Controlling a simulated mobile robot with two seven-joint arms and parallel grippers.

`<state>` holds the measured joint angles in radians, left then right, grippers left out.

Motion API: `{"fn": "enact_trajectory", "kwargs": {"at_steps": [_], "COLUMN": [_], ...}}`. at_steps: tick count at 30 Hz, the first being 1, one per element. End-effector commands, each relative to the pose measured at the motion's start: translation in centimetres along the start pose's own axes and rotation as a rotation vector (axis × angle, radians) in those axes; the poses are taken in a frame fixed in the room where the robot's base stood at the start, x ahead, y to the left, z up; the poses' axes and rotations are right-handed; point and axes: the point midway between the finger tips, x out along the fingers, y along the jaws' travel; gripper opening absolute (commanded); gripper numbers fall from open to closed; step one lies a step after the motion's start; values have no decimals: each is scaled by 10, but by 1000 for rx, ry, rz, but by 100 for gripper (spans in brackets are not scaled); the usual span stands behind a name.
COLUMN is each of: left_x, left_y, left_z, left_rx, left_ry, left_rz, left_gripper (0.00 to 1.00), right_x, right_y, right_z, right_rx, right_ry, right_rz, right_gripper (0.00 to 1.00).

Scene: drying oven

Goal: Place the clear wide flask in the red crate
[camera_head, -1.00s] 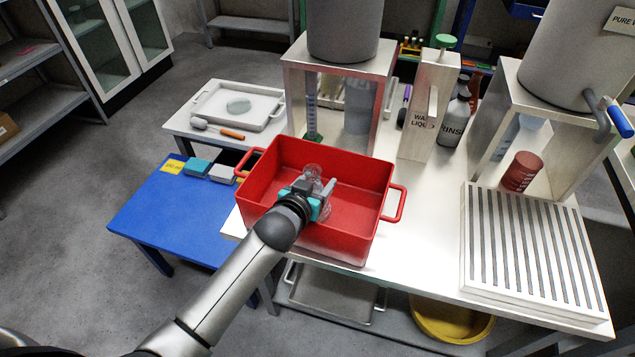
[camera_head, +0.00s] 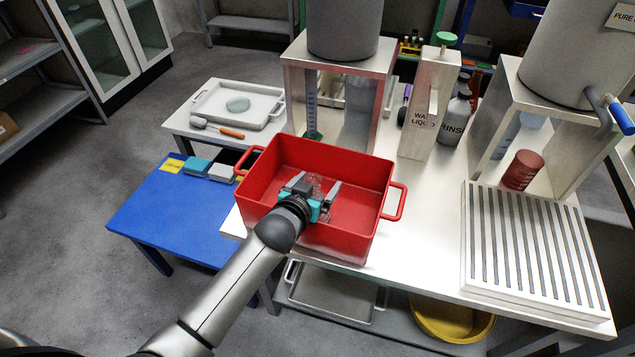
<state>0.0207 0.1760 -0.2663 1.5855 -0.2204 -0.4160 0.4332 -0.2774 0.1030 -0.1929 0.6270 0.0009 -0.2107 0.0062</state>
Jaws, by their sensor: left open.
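The red crate (camera_head: 262,178) stands on the front left part of the steel table. The clear wide flask (camera_head: 318,183) is inside the crate, faint against the red and partly hidden by my gripper. My left gripper (camera_head: 317,187) reaches into the crate from the front left. It is open, with one finger on each side of the flask. I cannot tell whether a finger touches the glass. My right gripper is not in view.
A blue table (camera_head: 165,220) stands at the left. A white tray (camera_head: 208,100) lies behind it. A steel stand (camera_head: 378,100) is behind the crate. A white slatted rack (camera_head: 525,250) lies at the right. Some table top is clear right of the crate.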

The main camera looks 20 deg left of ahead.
Motion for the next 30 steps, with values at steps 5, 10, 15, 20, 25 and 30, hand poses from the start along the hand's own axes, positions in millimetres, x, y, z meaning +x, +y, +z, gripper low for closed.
{"fn": "enact_trajectory", "kwargs": {"at_steps": [5, 10, 15, 20, 25, 30], "left_x": [-1, -11, -40, -68, -95, -114], "left_y": [0, 0, 0, 0, 0, 0], "left_z": [-1, -12, -12, -12, -12, -11], "left_rx": [0, -1, -1, -2, -1, 0], "left_ry": [-1, -3, -3, -3, -3, -2], "left_rz": [0, 0, 0, 0, -1, -1], "left_gripper": [92, 92, 92, 92, 92, 92], "right_x": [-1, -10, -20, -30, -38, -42], "right_y": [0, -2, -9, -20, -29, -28], "right_z": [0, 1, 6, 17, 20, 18], "right_rx": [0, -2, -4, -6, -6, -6], "right_ry": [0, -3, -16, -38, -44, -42], "right_rz": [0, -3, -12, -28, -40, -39], "right_gripper": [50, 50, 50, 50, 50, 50]}}
